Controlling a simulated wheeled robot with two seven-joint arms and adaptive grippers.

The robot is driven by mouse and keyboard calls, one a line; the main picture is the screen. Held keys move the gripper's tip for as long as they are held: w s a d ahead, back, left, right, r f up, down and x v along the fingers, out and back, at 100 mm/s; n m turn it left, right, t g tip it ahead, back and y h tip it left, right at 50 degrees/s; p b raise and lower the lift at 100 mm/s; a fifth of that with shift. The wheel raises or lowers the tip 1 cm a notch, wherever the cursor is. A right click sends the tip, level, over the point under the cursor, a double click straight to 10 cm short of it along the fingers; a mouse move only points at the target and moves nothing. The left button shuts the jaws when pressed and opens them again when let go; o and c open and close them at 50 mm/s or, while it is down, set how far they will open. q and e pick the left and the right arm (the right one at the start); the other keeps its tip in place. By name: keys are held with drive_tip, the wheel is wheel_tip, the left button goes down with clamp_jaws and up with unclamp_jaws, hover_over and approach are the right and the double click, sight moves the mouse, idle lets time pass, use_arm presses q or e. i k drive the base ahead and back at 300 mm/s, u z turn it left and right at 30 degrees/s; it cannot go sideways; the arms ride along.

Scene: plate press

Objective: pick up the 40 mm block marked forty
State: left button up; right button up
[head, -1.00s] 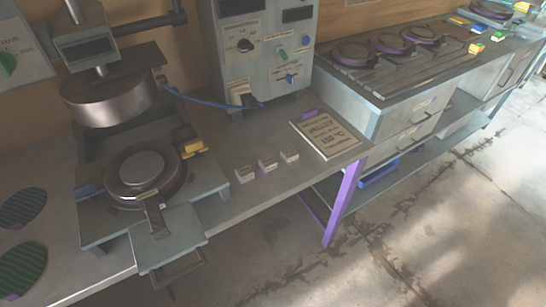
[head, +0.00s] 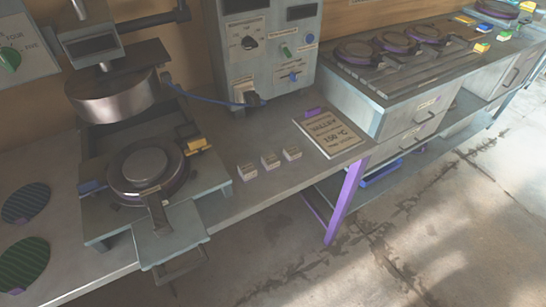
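Neither of my grippers is in the head view.
A press with a raised round head (head: 115,95) and a lower round plate (head: 148,172) stands left of the blocks. Behind them is a control cabinet (head: 270,60) with a blue cable (head: 205,98). A printed card (head: 328,133) lies to their right. Bench top around the blocks is clear.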

sight(247, 171)
drive_tip(key=z, duration=1.45)
drive_tip(key=i, duration=1.25)
drive_tip(key=u, duration=3)
